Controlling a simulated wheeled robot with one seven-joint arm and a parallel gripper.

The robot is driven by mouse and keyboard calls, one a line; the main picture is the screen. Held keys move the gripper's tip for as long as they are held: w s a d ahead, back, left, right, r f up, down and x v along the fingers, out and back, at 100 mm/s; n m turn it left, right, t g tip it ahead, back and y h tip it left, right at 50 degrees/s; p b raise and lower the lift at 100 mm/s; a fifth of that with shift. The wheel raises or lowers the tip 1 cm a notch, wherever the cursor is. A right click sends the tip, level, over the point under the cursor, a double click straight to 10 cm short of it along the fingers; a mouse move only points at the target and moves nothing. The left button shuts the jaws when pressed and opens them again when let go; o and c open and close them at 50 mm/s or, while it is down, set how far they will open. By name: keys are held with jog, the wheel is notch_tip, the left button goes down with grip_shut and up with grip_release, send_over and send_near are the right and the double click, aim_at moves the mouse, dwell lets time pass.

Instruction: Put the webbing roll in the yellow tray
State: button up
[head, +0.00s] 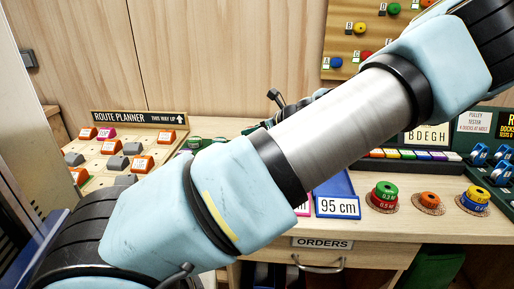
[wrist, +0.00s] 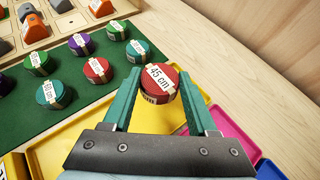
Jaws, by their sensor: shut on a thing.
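My gripper (wrist: 160,83) has green fingers and is shut on a red webbing roll (wrist: 160,77) with a white "45 cm" label. The roll is held between the fingertips, in front of the far edge of the yellow tray in the wrist view. The yellow tray (wrist: 75,140) lies below my gripper, partly covered by the gripper body and fingers; no roll shows on its visible floor. I cannot tell how high the roll is above it. In the head view my arm hides the gripper, the held roll and the yellow tray.
A green mat (wrist: 20,115) with several labelled rolls lies left of the tray. A pink tray (wrist: 232,125) and a blue tray (wrist: 268,170) are to the right. The route planner board (head: 136,118) stands at left; a "95 cm" sign (head: 338,206) stands near the table front.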

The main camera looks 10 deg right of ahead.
jog(key=shift+f+p, duration=0.4)
jog(key=shift+f, duration=2.7)
jog(key=shift+f, duration=0.15)
jog(key=o, duration=1.4)
jog(key=shift+c, duration=0.2)
jog(key=b+v, duration=0.2)
jog(key=v, duration=0.9)
jog(key=shift+s, duration=0.1)
jog(key=shift+s+d+r, duration=0.2)
jog(key=shift+s+r, duration=0.15)
jog(key=shift+r, duration=0.1)
